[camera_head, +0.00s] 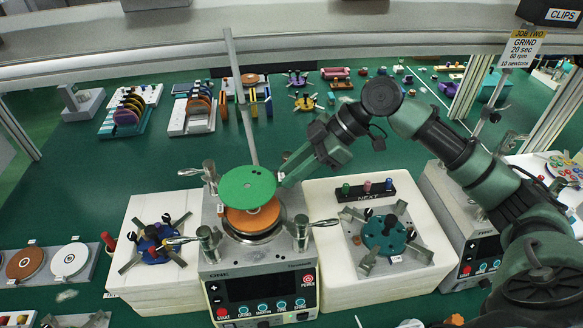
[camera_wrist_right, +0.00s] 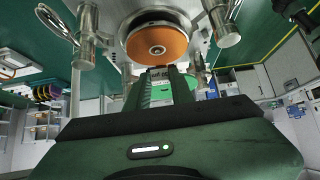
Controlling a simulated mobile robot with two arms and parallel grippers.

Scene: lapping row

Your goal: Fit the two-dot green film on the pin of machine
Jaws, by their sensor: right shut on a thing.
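My right gripper (camera_head: 283,180) is shut on the right edge of the film. It holds it roughly flat above machine ONE (camera_head: 262,285). On that machine lies an orange disc (camera_head: 252,219), partly hidden under the film. In the right wrist view the orange disc (camera_wrist_right: 157,46) has a small pin or hub at its middle, and part of the green film (camera_wrist_right: 184,90) shows between the fingers. My left gripper is not in view.
Metal clamp posts (camera_head: 209,240) stand around the machine's plate. White blocks with a blue fixture (camera_head: 155,243) and a teal fixture (camera_head: 384,235) flank it. A thin upright rod (camera_head: 240,95) rises behind. Racks of discs (camera_head: 196,107) stand farther back; green table lies clear between.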

